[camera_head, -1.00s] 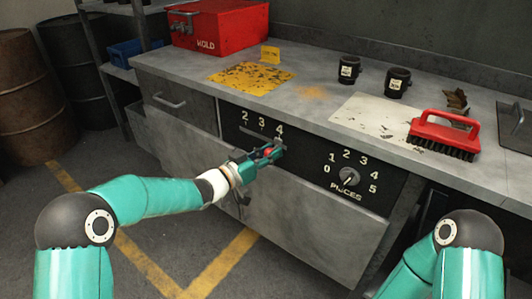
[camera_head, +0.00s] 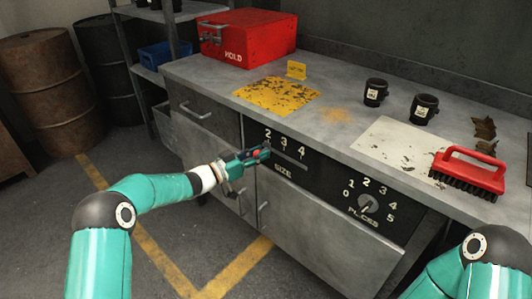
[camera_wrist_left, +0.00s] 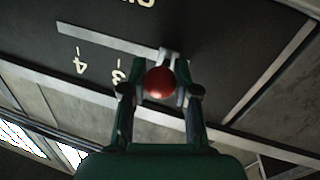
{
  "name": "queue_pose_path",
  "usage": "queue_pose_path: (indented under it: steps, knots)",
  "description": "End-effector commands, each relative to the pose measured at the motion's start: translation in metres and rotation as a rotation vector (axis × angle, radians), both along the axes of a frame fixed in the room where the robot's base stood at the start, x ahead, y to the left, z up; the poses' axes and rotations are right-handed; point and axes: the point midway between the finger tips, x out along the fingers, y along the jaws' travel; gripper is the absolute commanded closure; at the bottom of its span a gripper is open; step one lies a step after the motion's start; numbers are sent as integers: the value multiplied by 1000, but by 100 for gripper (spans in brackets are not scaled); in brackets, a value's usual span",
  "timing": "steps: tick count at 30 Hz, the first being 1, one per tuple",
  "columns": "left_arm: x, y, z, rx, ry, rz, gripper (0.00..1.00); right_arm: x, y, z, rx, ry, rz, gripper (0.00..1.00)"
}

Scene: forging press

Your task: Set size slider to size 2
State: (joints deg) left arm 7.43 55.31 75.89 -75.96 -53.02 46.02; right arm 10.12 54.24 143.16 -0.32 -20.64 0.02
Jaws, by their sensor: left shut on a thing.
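The size slider is a red ball knob (camera_wrist_left: 159,82) on a slot (camera_head: 290,160) in the black panel (camera_head: 322,172), under the numbers 2, 3 and 4. My left gripper (camera_head: 263,153) is shut on the knob at the left end of the slot, below the 2 (camera_head: 268,133). In the left wrist view the ball sits between my fingers (camera_wrist_left: 160,90). There the 3 and 4 show beside the slot, and the 2 is hidden behind my gripper. My right gripper is out of view; only part of that arm shows.
A PIECES dial (camera_head: 368,204) is on the same panel to the right. Drawer handles (camera_head: 263,214) stick out below.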

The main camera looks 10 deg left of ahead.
Motion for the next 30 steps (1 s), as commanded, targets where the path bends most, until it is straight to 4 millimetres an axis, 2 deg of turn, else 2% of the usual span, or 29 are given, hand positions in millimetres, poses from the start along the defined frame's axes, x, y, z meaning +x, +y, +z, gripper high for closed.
queue_pose_path:
  steps: [1, 4, 5, 9, 20, 25, 30]
  knots:
    - [4, 12, -1, 1, 3, 26, 100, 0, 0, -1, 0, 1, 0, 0]
    - [5, 9, -1, 0, 3, 23, 100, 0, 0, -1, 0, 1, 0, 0]
    - [6, 9, -1, 0, 3, 23, 68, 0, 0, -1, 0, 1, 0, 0]
    - [6, 6, -1, 0, 3, 18, 45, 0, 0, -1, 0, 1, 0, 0]
    - [3, 3, -2, 1, 5, 8, 45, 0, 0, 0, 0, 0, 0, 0]
    - [-9, 16, -1, 0, 5, 7, 45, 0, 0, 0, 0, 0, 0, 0]
    - [-31, 41, -2, 0, 6, 10, 45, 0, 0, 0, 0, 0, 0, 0]
